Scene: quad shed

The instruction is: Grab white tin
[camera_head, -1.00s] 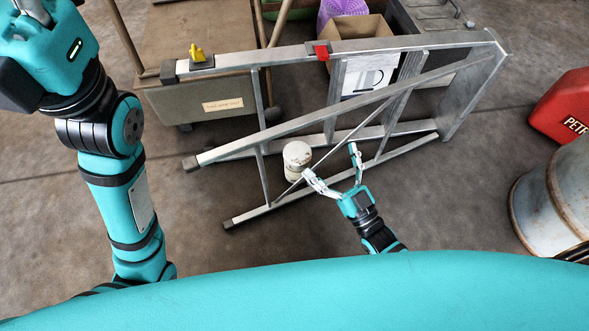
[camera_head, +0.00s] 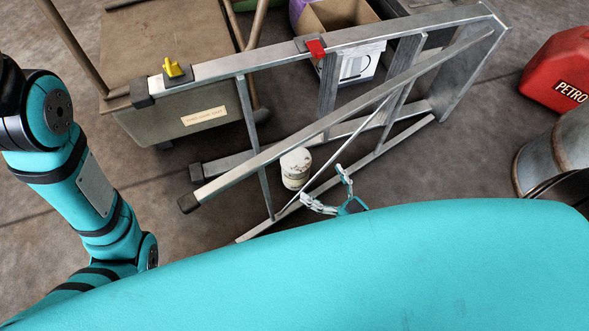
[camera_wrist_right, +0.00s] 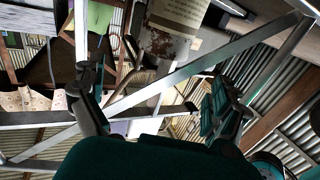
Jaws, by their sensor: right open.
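The white tin (camera_head: 296,169) stands on the floor inside the frame of the aluminium ladder, its pale lid stained. A ladder rail crosses in front of its far side. My right gripper (camera_head: 322,184) is open and empty, just to the right of the tin and nearer to me, apart from it. My turquoise body hides its wrist. In the right wrist view, a pale, rusty, printed surface (camera_wrist_right: 185,18), which looks like the tin, is at the top beyond the open fingers (camera_wrist_right: 150,88). A ladder bar crosses between them. My left arm shows at the left, its gripper out of frame.
The ladder (camera_head: 370,100) lies on its side around the tin, its bars close to my right gripper. A trolley (camera_head: 170,40) and a cardboard box (camera_head: 335,14) stand behind. A red petrol can (camera_head: 560,75) and a metal drum (camera_head: 555,150) are at the right.

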